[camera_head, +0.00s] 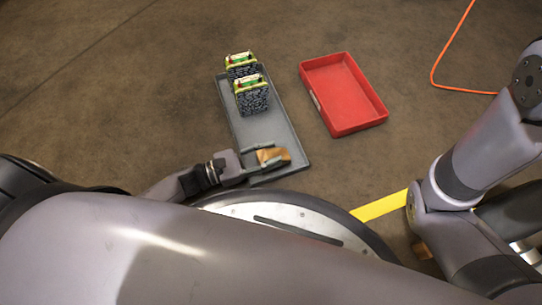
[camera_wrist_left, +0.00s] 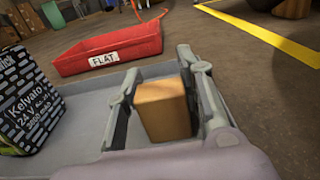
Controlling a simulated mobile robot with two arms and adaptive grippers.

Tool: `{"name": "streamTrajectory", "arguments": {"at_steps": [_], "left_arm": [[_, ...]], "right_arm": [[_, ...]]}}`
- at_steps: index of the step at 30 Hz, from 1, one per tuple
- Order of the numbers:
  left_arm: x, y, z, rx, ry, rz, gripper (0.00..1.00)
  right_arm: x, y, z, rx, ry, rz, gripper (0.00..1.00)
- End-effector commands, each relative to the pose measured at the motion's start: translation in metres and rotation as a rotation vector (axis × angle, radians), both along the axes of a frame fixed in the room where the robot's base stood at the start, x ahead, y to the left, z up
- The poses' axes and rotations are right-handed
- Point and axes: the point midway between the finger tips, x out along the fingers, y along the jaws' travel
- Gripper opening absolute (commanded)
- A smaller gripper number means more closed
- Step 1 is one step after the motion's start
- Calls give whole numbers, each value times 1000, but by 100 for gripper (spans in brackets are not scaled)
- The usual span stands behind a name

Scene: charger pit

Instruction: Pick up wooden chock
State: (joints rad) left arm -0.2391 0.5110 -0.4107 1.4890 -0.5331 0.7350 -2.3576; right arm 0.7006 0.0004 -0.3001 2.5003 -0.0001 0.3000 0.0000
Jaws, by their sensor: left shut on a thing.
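The wooden chock (camera_head: 273,155) is an orange-brown block at the near end of the grey tray (camera_head: 262,125). It also shows in the left wrist view (camera_wrist_left: 163,108), between the two fingers. My left gripper (camera_head: 270,156) is shut on the chock, with one finger on each side of it. I cannot tell whether the chock touches the tray floor or is just above it. The right arm comes in at the right of the head view; its gripper is not clearly seen.
Two dark batteries with green tops, a nearer one (camera_head: 252,98) and a farther one (camera_head: 240,66), stand at the tray's far end. A red bin (camera_head: 344,94), labelled FLAT, stands empty to the right. An orange cable (camera_head: 438,67) and a yellow floor line (camera_head: 380,206) lie on the floor.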

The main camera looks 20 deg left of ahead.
Motion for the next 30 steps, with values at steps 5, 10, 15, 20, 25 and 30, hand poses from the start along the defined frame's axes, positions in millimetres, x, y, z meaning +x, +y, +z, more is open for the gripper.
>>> {"name": "streamTrajectory", "arguments": {"at_steps": [5, 10, 15, 20, 25, 30], "left_arm": [[0, 0, 0, 0, 0, 0, 9], [0, 0, 0, 0, 0, 0, 4], [0, 0, 2, 0, 0, 0, 4], [0, 0, 13, -1, -1, 0, 4], [0, 0, 39, -1, -1, 0, 4], [0, 0, 87, -2, -3, -1, 4]], "right_arm": [[0, 0, 0, 0, 1, 0, 40], [0, 0, 0, 0, 1, 0, 40], [0, 0, 1, 0, 1, 0, 40], [1, 0, 10, 0, 2, 0, 40], [1, 0, 31, -1, 3, -1, 40], [1, 0, 67, 0, 3, 0, 40]]}}
